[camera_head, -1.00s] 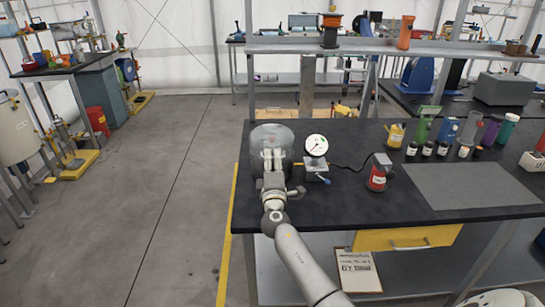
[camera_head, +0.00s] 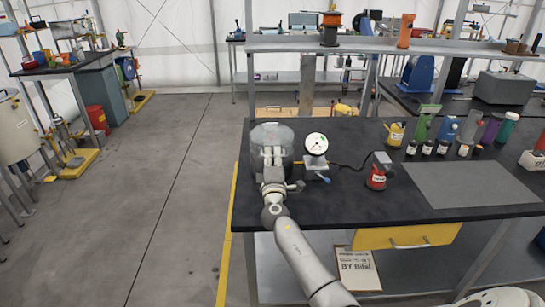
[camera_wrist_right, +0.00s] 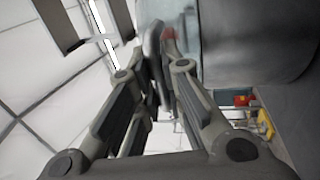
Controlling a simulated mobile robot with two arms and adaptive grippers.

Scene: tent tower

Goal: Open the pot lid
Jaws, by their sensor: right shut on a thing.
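A clear, greyish rounded pot (camera_head: 285,134) stands at the left end of the black bench. Its grey see-through body (camera_wrist_right: 260,45) also fills the upper right of the right wrist view. My right gripper (camera_head: 272,155) is in front of it in the head view and covers part of it. In the wrist view, the right gripper's fingers (camera_wrist_right: 155,75) are closed around a dark, upright bar-like handle (camera_wrist_right: 153,38). Where the lid meets the pot is too unclear to tell. My left gripper is not in view.
A white dial gauge (camera_head: 316,144) on a small stand is close right of the pot. A red-labelled jar (camera_head: 378,175), a grey mat (camera_head: 470,184) and several bottles stand farther right. A shelf (camera_head: 400,46) crosses the bench's back. Open floor (camera_head: 150,210) lies left.

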